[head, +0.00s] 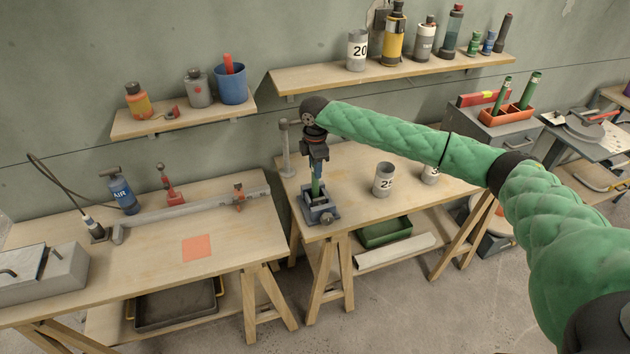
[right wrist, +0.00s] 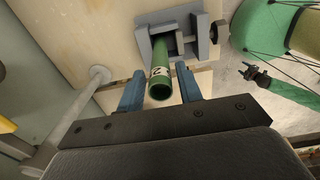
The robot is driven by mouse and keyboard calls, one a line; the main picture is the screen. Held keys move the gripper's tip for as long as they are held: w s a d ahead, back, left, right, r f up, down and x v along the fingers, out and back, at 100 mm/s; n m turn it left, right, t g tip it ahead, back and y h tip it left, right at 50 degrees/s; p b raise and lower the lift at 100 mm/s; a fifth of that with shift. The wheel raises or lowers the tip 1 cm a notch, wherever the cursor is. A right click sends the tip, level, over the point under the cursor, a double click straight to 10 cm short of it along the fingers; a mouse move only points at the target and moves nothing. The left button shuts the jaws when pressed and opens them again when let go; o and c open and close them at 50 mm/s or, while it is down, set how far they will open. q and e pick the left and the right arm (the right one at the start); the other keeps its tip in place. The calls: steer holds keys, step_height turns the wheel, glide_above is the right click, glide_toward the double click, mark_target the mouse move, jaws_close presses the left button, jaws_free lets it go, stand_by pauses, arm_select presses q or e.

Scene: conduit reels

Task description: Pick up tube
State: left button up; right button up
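A green tube (head: 316,188) stands upright in a grey-blue vise (head: 321,216) at the left front corner of the middle workbench. My right gripper (head: 316,165) points down over the tube's top. In the right wrist view, the tube (right wrist: 160,82) shows its open end and a pale mark, and the vise (right wrist: 180,38) is beyond it. The two blue fingers of my right gripper (right wrist: 160,90) are apart, one on each side of the tube, with gaps visible. My left gripper (right wrist: 254,75) seems to show small and dark at the right of the wrist view; its fingers are unclear.
A grey post (head: 286,150) stands close left of the vise. Two numbered grey cups, one of them here (head: 384,180), stand farther right on the bench. An orange holder (head: 508,117) with green tubes is at the right. The left bench has a bare orange square (head: 197,248).

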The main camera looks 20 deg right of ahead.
steer(key=c, duration=0.6)
arm_select(q)
steer(key=shift+w+r, duration=0.1)
steer(key=shift+r, duration=0.05)
arm_select(e)
steer(key=shift+c, duration=0.2)
arm_select(q)
steer(key=shift+r+p, duration=0.4)
steer(key=shift+p, duration=0.15)
arm_select(e)
steer(key=shift+s, duration=0.2)
steer(key=shift+r+p, duration=1.6)
steer(key=shift+r, duration=0.25)
arm_select(q)
steer(key=s+a+f+p, duration=0.1)
steer(key=s+f, duration=0.1)
steer(key=s, duration=0.6)
steer(key=s+a+f+g+p, duration=0.1)
steer(key=s+a, duration=0.1)
steer(key=s, duration=0.6)
steer(key=shift+a+f+p, duration=0.3)
steer(key=shift+f+p, duration=0.1)
arm_select(e)
steer(key=shift+r, duration=1.7)
arm_select(q)
steer(key=shift+s, duration=0.1)
